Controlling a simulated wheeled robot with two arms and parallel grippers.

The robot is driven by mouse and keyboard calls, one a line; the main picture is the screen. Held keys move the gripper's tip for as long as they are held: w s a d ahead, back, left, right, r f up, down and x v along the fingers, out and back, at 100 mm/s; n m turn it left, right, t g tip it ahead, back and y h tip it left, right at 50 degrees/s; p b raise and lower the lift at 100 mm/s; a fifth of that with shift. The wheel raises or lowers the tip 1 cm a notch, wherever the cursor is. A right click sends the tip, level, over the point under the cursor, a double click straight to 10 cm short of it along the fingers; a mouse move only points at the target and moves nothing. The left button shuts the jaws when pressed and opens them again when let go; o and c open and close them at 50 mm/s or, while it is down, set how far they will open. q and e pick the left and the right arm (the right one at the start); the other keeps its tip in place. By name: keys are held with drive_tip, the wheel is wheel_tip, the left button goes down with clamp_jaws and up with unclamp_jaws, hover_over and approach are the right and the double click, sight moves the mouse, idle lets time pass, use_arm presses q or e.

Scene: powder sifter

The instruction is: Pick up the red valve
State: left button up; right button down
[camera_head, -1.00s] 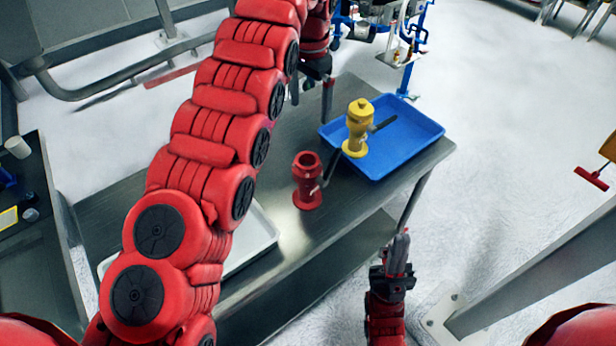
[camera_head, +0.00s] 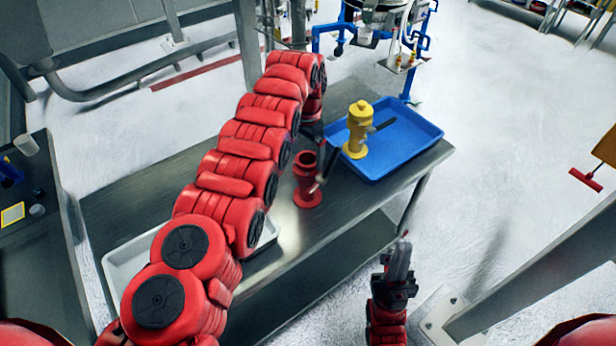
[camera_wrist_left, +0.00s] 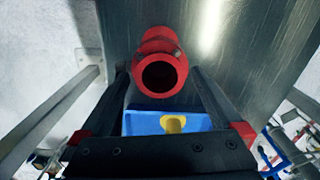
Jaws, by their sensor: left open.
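The red valve (camera_head: 307,182) stands upright on the metal table, its round top opening facing up. In the left wrist view the red valve (camera_wrist_left: 160,68) lies at the top middle, with its dark opening toward the camera. My left gripper (camera_head: 314,133) is above and just behind the valve in the head view, partly hidden by its own arm. In the wrist view my left gripper (camera_wrist_left: 159,76) is open, one finger on each side of the valve's near end; contact is not clear. My right gripper (camera_head: 399,262) looks shut and empty, off the table's front edge.
A blue tray (camera_head: 421,130) holds a yellow valve (camera_head: 357,134) to the right of the red valve. A white tray (camera_head: 124,262) lies on the table's left, partly behind my arm. The metal table (camera_head: 290,255) is bare around the red valve's front.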

use_arm(q)
drive_tip(key=shift+s+f, duration=0.15)
drive_tip(key=shift+f, duration=0.2)
drive_tip(key=shift+d+f, duration=0.1)
drive_tip(key=shift+d, duration=0.05)
drive_tip(key=shift+w, duration=0.2)
drive_tip(key=c, duration=0.4)
clamp_jaws()
